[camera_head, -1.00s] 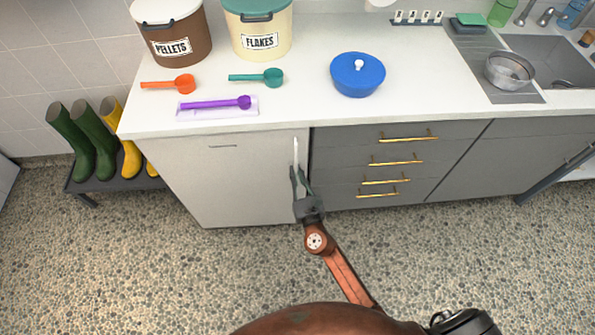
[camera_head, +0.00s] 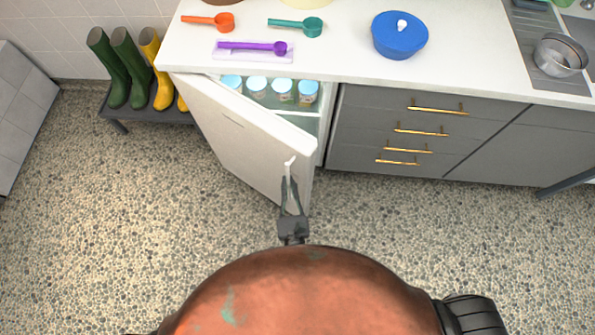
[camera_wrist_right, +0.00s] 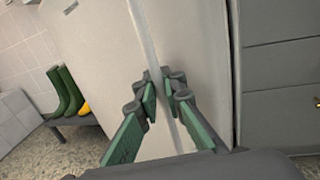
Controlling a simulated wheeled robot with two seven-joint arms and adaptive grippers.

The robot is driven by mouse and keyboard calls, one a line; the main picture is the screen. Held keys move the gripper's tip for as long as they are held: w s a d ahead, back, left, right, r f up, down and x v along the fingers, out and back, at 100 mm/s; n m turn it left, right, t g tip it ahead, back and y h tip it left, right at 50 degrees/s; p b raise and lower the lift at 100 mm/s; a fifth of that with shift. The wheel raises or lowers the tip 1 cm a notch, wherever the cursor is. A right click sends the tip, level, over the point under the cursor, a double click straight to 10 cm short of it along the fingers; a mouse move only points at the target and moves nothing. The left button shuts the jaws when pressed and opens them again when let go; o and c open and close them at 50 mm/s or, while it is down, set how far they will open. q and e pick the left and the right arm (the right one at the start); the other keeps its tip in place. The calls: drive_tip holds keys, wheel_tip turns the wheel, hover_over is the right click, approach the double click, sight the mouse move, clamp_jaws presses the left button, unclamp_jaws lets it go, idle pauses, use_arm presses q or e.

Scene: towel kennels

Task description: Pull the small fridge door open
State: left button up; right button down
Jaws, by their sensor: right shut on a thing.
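The small white fridge under the counter stands with its door (camera_head: 240,135) swung partly open toward me, hinged at the left. The white upright handle (camera_head: 290,168) is near the door's free right edge. My right gripper (camera_head: 290,192) is shut on this handle, with its fingers on either side. In the right wrist view the dark green-padded fingers (camera_wrist_right: 166,84) close around the pale handle strip, in front of the door (camera_wrist_right: 95,45). Inside the fridge, several jars with light blue lids (camera_head: 257,88) show above the door's top edge. My left gripper is not in view.
Grey drawers (camera_head: 420,130) with brass handles stand right of the fridge. Left are boots (camera_head: 130,68) on a low dark bench (camera_head: 118,124). On the white counter (camera_head: 345,62) are scoops and a blue lidded pot (camera_head: 399,36). The pebbled floor before the door is clear.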

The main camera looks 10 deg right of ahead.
drive_tip(key=shift+s, duration=0.2)
drive_tip(key=shift+f, duration=0.1)
drive_tip(key=c, duration=2.2)
unclamp_jaws()
drive_tip(key=shift+o, duration=0.6)
drive_tip(key=shift+a, duration=0.1)
